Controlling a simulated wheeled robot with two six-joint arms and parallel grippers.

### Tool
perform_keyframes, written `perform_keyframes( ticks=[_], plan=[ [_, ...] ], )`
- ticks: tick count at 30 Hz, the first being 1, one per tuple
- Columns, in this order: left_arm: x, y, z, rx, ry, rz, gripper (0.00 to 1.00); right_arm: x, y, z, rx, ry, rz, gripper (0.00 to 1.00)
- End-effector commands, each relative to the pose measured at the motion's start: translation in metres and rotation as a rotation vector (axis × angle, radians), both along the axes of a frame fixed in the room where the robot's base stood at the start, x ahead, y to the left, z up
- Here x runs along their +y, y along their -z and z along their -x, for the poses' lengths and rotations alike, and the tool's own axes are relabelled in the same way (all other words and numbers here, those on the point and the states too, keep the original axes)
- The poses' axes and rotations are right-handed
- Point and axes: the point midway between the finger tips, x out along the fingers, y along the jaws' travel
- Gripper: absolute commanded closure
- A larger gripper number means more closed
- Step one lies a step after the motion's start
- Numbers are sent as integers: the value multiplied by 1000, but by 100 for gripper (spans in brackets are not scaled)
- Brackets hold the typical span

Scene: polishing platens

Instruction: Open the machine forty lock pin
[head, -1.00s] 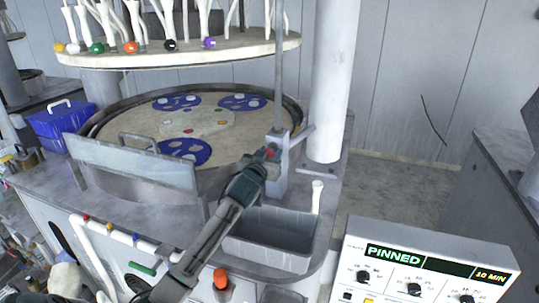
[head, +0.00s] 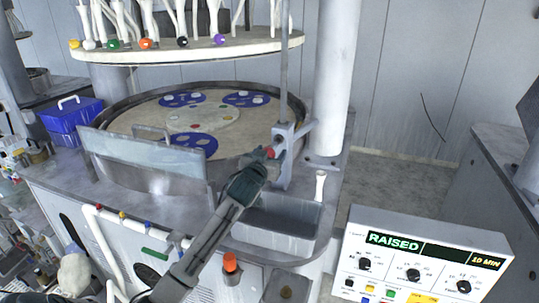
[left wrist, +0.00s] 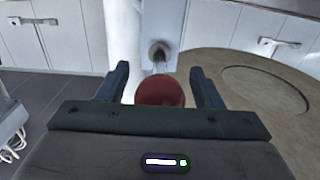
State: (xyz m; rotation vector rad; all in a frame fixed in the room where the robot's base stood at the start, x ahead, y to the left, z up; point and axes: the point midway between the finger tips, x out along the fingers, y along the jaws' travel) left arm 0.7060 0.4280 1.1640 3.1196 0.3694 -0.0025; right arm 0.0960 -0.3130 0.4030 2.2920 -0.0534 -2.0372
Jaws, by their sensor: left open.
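The lock pin's red ball knob (head: 269,152) sits at the bracket (head: 285,155) on the front right of the polishing machine. In the left wrist view the red knob (left wrist: 160,92) lies between my left gripper's two fingers, with its thin metal shaft running to a round socket (left wrist: 159,53) behind. My left gripper (head: 259,162) is open, with gaps between the fingers and the knob. The display (head: 395,242) on the control panel reads RAISED and 10 MIN. My right gripper is not in view.
The upper plate (head: 190,48) hangs above the round platen (head: 135,122), which carries blue carriers. A grey trough (head: 275,225) lies below my left arm. A white column (head: 335,80) stands right of the bracket. A splash guard (head: 140,157) stands to the left.

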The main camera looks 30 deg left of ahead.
Motion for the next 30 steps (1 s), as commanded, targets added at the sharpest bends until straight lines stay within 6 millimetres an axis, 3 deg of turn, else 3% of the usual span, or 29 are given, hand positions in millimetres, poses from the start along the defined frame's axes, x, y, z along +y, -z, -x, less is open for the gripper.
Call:
perform_keyframes(
  ticks=[5,10,21,30],
  plan=[
    [-2,1,8,-1,1,-2,39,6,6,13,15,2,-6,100],
    [-8,4,36,0,1,-4,39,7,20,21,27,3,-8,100],
    [-23,2,96,0,1,-3,39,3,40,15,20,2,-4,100],
    [-25,1,105,1,0,0,39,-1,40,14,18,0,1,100]
  ],
)
